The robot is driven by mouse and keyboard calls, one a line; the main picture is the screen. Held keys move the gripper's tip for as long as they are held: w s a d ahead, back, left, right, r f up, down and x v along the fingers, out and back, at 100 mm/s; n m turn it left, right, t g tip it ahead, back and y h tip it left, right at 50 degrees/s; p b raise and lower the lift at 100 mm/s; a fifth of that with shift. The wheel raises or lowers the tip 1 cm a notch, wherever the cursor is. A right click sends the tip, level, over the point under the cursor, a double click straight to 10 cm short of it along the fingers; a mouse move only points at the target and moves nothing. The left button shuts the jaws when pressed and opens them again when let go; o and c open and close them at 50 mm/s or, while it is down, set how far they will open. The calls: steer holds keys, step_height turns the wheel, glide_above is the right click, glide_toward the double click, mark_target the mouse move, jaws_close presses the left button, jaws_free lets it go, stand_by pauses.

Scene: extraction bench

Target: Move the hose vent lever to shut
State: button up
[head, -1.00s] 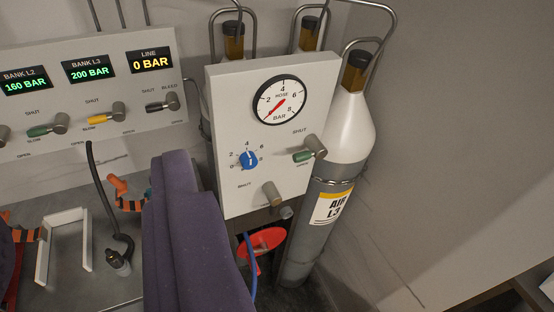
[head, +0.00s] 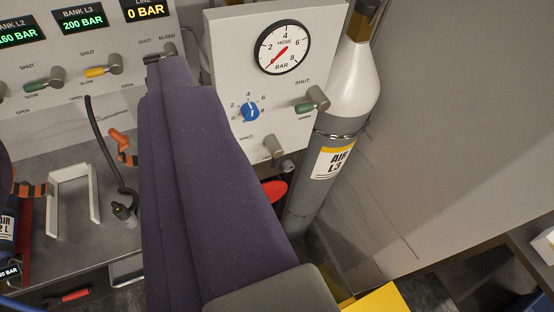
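The pale hose panel (head: 225,60) stands right of centre in the head view. It carries a round HOSE gauge (head: 282,47) with a red needle, a blue numbered knob (head: 250,112), and a green-handled lever (head: 305,107) between SHUT above and OPEN below. A lower tan-grey lever (head: 273,147) sits near the panel's bottom edge, with SHUT printed to its left. Its other label is hidden or unreadable, so I cannot tell its setting or confirm which lever is the vent. My purple arm covers the panel's lower left. My gripper is not visible.
A bank panel (head: 50,110) with green and yellow levers and lit readouts stands left. A white and grey AIR L3 cylinder (head: 345,90) stands close right of the hose panel. A white bracket (head: 72,200) and dark hose (head: 105,160) are on the bench. Bare wall lies right.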

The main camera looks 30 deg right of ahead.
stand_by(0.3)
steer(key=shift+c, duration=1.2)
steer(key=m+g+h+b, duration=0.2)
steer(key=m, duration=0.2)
glide_above(275, 164)
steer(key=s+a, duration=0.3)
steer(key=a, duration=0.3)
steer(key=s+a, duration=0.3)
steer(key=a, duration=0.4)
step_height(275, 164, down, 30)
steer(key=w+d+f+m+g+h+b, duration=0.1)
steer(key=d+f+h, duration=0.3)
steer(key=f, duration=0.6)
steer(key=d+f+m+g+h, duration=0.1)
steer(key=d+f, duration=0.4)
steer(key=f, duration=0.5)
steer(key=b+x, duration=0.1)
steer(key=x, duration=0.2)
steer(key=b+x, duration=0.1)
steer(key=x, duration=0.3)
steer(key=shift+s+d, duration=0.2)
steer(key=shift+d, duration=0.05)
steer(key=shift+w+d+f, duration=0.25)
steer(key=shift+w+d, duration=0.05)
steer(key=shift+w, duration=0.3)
